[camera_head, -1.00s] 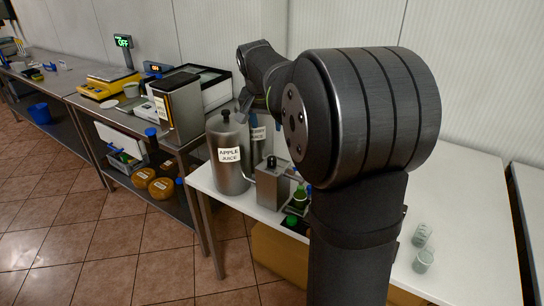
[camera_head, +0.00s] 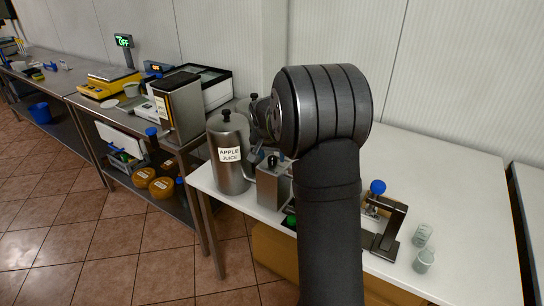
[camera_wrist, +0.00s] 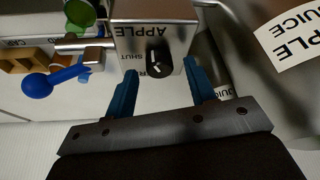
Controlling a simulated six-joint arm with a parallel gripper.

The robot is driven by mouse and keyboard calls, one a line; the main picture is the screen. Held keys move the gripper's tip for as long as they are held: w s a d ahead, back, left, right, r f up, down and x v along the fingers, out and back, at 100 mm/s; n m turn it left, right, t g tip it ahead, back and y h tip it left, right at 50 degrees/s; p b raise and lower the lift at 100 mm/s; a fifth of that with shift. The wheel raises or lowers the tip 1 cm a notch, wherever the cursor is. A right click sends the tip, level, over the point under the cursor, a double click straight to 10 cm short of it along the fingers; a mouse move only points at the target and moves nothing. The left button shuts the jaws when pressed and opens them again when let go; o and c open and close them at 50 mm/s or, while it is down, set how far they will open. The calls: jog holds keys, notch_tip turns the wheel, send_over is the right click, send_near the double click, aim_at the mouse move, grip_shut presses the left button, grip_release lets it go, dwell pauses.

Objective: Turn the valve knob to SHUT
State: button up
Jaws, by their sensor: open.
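The valve knob (camera_wrist: 157,62) is black with a white mark. It sits on a grey metal box marked APPLE, between my fingers in the wrist view. The word SHUT (camera_wrist: 130,71) is to its left, and a second word below is mostly hidden by the knob. The mark lies at the knob's lower part, away from SHUT. My gripper (camera_wrist: 161,86) is open, its blue fingers either side of the knob, with no clear contact. In the head view the box (camera_head: 271,187) stands beside the APPLE JUICE tank (camera_head: 227,170); my arm hides the gripper.
A black stand with a blue knob (camera_head: 377,187) and two clear glasses (camera_head: 423,260) are on the white table (camera_head: 455,190). The table's right part is clear.

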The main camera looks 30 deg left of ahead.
jog(key=shift+w+f, duration=0.15)
jog(key=shift+f, duration=0.3)
jog(key=shift+c, duration=0.2)
jog(key=c, duration=0.9)
jog(key=shift+n, duration=0.3)
jog(key=n+y, duration=0.1)
jog(key=n, duration=0.1)
jog(key=n+g+y, duration=0.1)
jog(key=n, duration=0.2)
jog(key=shift+w+d+r, duration=0.1)
jog(key=shift+w, duration=0.05)
jog(key=n+g, duration=0.1)
jog(key=n, duration=0.2)
jog(key=n+g+y, duration=0.1)
jog(key=n, duration=0.2)
jog(key=shift+w, duration=0.1)
